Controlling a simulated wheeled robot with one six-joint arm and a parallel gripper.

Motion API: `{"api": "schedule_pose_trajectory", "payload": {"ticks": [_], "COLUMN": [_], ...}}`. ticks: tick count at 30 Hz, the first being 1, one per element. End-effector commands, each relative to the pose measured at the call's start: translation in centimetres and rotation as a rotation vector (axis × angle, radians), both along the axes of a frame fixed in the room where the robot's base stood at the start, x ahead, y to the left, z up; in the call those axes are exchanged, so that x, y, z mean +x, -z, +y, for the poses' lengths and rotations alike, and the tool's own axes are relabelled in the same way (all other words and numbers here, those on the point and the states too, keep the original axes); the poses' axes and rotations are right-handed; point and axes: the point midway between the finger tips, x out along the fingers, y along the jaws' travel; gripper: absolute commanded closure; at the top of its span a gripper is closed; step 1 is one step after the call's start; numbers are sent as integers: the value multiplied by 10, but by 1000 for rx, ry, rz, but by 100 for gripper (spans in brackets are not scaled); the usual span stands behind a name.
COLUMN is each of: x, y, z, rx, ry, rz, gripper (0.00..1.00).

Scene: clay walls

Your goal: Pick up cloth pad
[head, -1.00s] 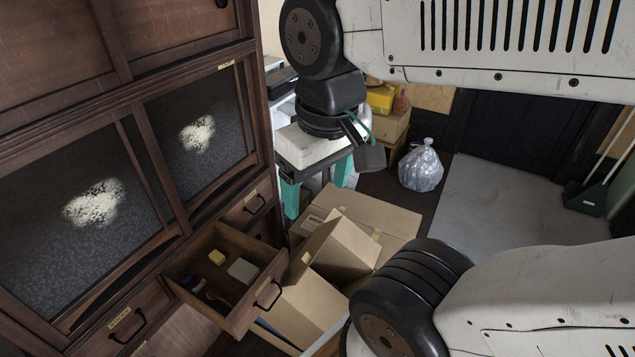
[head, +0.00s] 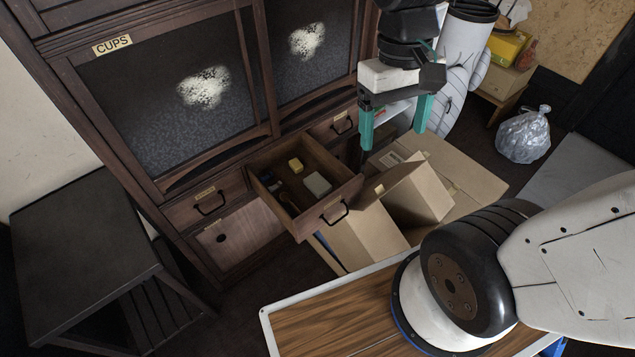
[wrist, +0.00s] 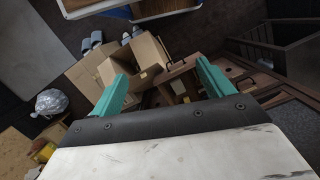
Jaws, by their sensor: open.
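A pale grey-green flat pad (head: 317,184), which looks like the cloth pad, lies in the open wooden drawer (head: 330,213), near its front right. A small yellow block (head: 295,165) lies behind it, with dark small items to its left. My gripper (head: 393,138) is open and empty, its teal fingers apart and pointing down. It hangs in the air to the right of the drawer and above the cardboard boxes. In the wrist view my gripper (wrist: 160,72) frames the boxes and the drawer (wrist: 180,85); the pad is too small to tell there.
Open cardboard boxes (head: 440,185) stand close at the drawer's right. The dark cabinet (head: 165,110) rises behind the drawer. A dark table (head: 80,240) stands at the left. A plastic bag (head: 524,134) lies on the floor at the right.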

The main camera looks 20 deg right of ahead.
Motion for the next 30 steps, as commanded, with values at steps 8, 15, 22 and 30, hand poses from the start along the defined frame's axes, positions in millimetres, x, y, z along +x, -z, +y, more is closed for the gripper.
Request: {"api": "schedule_pose_trajectory", "payload": {"ticks": [8,15,22,30], "x": [52,95,130,165], "y": [57,121,196,298], "z": [4,8,13,18], "rx": [3,10,18,31], "ry": [-32,-70,-113,-175], "rz": [103,147,159,123], "gripper": [20,20,20,20]}}
